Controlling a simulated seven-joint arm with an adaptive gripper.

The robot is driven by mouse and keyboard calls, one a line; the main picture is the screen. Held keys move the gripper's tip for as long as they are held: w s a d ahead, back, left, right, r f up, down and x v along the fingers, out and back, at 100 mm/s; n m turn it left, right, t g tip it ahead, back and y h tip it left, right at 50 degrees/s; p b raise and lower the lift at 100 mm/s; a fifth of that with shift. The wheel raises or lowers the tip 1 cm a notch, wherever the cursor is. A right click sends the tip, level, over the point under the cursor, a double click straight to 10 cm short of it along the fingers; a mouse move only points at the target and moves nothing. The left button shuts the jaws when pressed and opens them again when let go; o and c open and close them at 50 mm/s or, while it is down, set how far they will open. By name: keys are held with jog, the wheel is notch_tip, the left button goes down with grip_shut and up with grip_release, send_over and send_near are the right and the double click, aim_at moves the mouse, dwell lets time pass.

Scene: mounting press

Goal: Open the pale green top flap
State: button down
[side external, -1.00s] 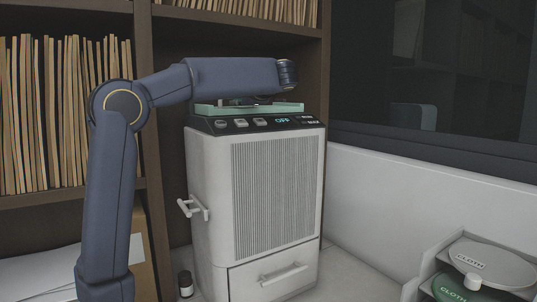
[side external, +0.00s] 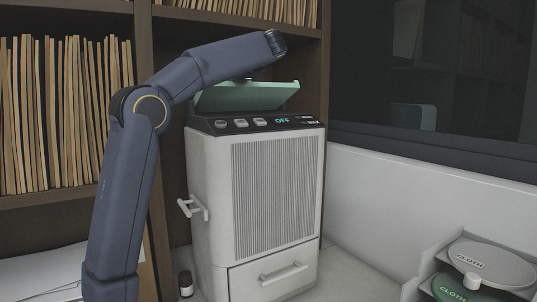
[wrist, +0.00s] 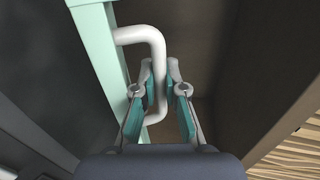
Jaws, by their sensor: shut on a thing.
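The pale green top flap (side external: 247,97) stands partly raised, tilted up above the control panel of the white press (side external: 275,190). In the wrist view the flap (wrist: 102,50) runs along the left, with a white bent handle (wrist: 156,60) on it. My gripper (wrist: 160,95) is shut on this handle, one finger on each side of its straight bar. In the side view the fingers are mostly hidden behind the raised flap and below my wrist.
The panel (side external: 265,121) has several buttons and a display reading OFF. A side handle (side external: 193,208) and a drawer handle (side external: 284,272) stick out from the press. Shelves of folders (side external: 65,115) stand behind. A small dark bottle (side external: 186,284) and a cloth-labelled stack (side external: 490,265) sit nearby.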

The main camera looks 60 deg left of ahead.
jog(key=shift+s+a+r, duration=0.2)
jog(key=shift+a+r, duration=0.8)
jog(key=shift+a, duration=0.05)
jog(key=c, duration=1.5)
grip_release()
jog(key=shift+w+f, duration=0.1)
jog(key=shift+d, duration=0.3)
jog(key=v, duration=1.2)
jog(key=shift+d, duration=0.25)
jog(key=shift+c, duration=0.3)
